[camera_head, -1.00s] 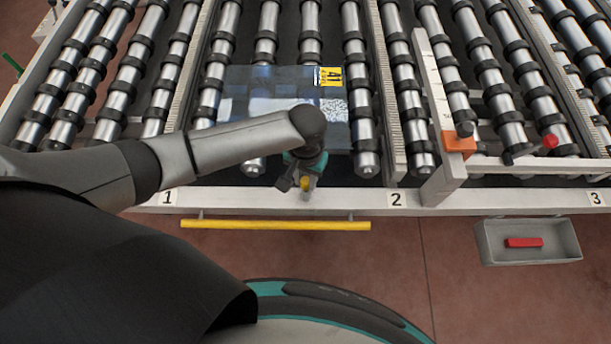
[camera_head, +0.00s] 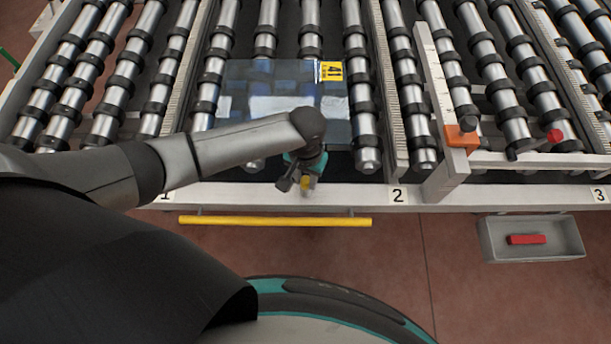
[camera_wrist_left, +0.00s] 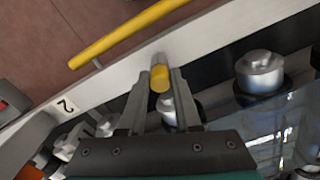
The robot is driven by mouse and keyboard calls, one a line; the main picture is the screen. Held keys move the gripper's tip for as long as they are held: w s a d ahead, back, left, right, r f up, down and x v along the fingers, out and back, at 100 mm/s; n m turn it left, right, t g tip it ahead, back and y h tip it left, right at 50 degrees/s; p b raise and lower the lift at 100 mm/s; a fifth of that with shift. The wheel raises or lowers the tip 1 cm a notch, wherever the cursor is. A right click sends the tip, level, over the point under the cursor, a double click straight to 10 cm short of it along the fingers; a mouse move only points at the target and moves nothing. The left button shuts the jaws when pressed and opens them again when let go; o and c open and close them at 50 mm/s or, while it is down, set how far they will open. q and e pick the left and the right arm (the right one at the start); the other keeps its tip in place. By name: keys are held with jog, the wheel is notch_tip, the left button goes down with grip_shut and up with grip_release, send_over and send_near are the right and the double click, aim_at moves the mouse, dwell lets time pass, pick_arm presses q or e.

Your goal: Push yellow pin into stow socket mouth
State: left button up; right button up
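My left gripper (camera_head: 304,185) is low over the front rail, between labels 1 and 2. In the left wrist view, the yellow pin (camera_wrist_left: 160,78) stands between the fingertips of the left gripper (camera_wrist_left: 161,84), its round yellow end facing the camera. The fingers look closed on its sides. A grey part shows just beyond the pin, over the white rail (camera_wrist_left: 215,40). I cannot tell whether it is the pin's lower part or a socket. No socket mouth is clearly visible; in the head view my arm and gripper cover that spot. My right gripper is not in view.
A yellow bar (camera_head: 275,221) runs along the rail's front. An orange clamp block (camera_head: 461,137) stands right of label 2. A grey tray (camera_head: 487,246) holds a red block (camera_head: 526,239).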

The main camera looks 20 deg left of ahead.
pick_arm(q)
jog(key=o, duration=0.5)
jog(key=shift+r, duration=0.15)
notch_tip(320, 180, up, 15)
jog(key=shift+p, duration=0.7)
